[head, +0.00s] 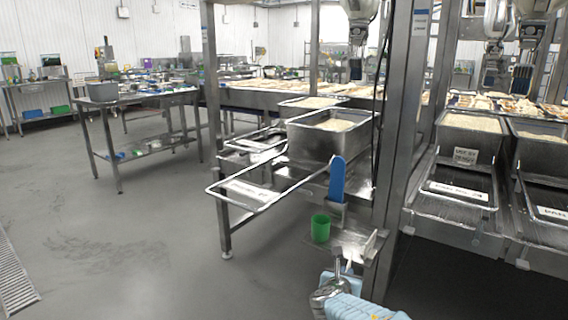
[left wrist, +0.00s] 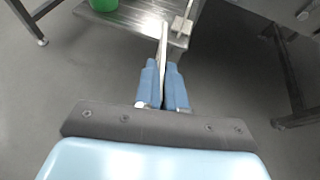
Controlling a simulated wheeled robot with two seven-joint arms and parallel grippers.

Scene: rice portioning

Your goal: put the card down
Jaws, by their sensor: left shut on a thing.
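My left gripper (head: 340,272) is at the bottom of the head view, in front of a small steel shelf. In the left wrist view its two blue fingers (left wrist: 162,85) are shut on a thin pale card (left wrist: 163,45), seen nearly edge-on. The card's far end overlaps the shelf (left wrist: 140,22) in that view; I cannot tell whether it touches. A small pale upright piece (left wrist: 182,24) stands on the shelf, right of the card. The card's printed face is not visible. My right gripper is not in view.
A green cup (head: 320,228) stands on the shelf's left side, below a blue upright object (head: 337,180). A steel post (head: 398,150) rises at the right. The grey floor (head: 130,240) at left is clear.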

